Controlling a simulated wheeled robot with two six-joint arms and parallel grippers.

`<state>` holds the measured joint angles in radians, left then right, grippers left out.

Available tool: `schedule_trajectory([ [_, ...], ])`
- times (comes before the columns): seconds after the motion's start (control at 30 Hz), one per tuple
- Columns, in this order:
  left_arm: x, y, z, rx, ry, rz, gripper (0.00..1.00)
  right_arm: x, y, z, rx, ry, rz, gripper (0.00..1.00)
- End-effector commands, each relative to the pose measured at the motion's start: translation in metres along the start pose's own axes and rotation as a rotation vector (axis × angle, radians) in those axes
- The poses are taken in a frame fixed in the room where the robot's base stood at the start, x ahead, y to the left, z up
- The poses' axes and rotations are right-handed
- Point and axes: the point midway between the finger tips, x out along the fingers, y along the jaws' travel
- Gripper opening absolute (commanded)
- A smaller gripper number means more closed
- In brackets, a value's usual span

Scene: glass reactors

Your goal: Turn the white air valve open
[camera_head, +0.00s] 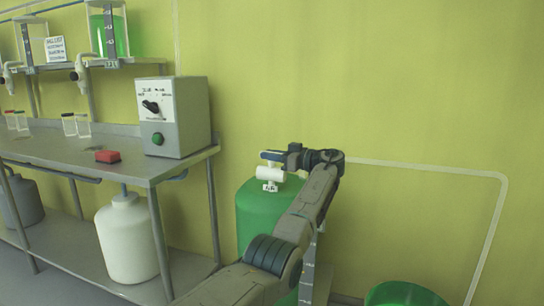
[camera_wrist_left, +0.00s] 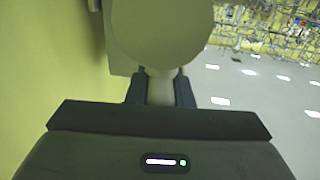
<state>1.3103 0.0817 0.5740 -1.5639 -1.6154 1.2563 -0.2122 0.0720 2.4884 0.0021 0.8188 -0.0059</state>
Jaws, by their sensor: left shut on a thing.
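The white air valve (camera_head: 270,174) sits at the top of a green tank (camera_head: 255,215), with a small label hanging on its front. My left gripper (camera_head: 272,156) is at the top of the valve, reached from the right. In the left wrist view, its two dark fingers (camera_wrist_left: 160,90) are shut on a narrow pale part of the valve. A round pale piece of the valve (camera_wrist_left: 160,35) shows beyond them. The fingers hide part of the handle, so its exact angle is hard to tell. My right gripper is not in view.
A thin pipe (camera_head: 430,166) runs along the yellow wall. A green bin (camera_head: 403,294) stands at lower right.

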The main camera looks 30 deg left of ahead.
Motion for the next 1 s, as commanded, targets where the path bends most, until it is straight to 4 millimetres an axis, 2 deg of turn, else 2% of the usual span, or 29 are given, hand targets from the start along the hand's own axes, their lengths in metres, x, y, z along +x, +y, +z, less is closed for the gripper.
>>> schedule_trajectory([
  [0.23,0.0,0.0,0.001,0.0,-0.001,0.0,0.0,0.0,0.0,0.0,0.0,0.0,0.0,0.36],
  [0.27,0.0,0.0,0.001,0.001,-0.001,0.0,0.26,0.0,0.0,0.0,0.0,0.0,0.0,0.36],
  [0.33,0.0,0.0,0.001,0.0,-0.001,0.0,0.4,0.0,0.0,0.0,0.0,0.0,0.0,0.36],
  [0.37,0.0,0.0,0.001,0.001,-0.001,0.0,0.42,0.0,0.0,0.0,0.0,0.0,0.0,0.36],
  [0.63,-0.001,0.0,0.0,0.0,-0.001,0.0,0.42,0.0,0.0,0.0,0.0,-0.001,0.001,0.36],
  [0.73,-0.007,0.0,0.0,0.0,-0.001,0.002,0.42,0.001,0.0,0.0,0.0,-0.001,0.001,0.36],
  [0.87,-0.029,0.0,-0.001,0.0,-0.002,0.003,0.42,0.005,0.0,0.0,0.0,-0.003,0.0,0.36],
  [1.0,-0.058,0.0,-0.002,0.001,-0.001,0.003,0.42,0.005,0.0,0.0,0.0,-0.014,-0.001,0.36],
])
